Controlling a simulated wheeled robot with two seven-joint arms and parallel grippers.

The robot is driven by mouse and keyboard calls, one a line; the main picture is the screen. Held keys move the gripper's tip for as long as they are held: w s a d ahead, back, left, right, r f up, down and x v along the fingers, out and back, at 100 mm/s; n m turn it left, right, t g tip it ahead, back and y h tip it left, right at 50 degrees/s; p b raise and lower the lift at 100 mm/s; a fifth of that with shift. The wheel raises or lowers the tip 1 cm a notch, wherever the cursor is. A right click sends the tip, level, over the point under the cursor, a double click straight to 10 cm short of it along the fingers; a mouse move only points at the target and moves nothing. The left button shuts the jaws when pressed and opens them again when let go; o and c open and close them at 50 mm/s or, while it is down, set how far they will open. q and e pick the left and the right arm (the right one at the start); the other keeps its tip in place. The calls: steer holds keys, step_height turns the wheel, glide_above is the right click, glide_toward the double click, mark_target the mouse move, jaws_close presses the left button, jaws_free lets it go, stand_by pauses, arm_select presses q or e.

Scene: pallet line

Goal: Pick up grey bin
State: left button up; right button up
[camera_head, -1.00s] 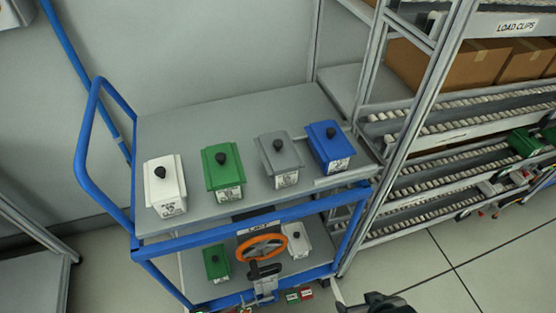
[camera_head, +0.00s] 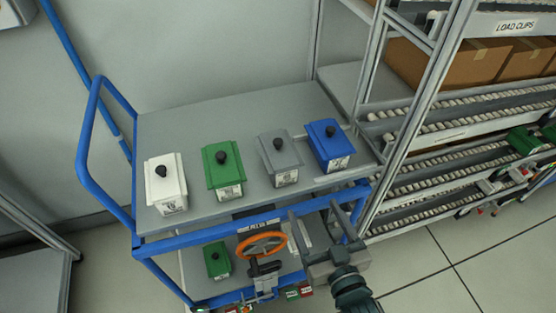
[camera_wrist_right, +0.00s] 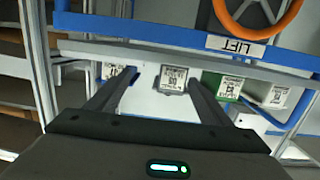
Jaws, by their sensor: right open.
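The grey bin (camera_head: 281,161), with a black knob on its lid and a label on its front, stands on the top shelf of the blue cart (camera_head: 200,242), between the green bin (camera_head: 222,170) and the blue bin (camera_head: 329,146). My right gripper (camera_head: 315,212) is open and empty in front of the cart, apart from the grey bin. In the right wrist view, the grey bin's labelled front (camera_wrist_right: 174,79) shows beyond the spread fingers and between them. My left gripper is not in view.
A white bin (camera_head: 166,184) stands at the left end of the top shelf. An orange wheel (camera_head: 262,245) is at the cart's front. A lower green bin (camera_head: 217,259) sits on the bottom shelf. A roller rack (camera_head: 430,168) stands close on the right. The shelf behind the bins is clear.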

steer(key=shift+a+r+n+t+y, duration=0.3)
steer(key=shift+a+r+t+y, duration=0.2)
steer(key=shift+a+r+y, duration=0.5)
steer(key=shift+r, duration=0.2)
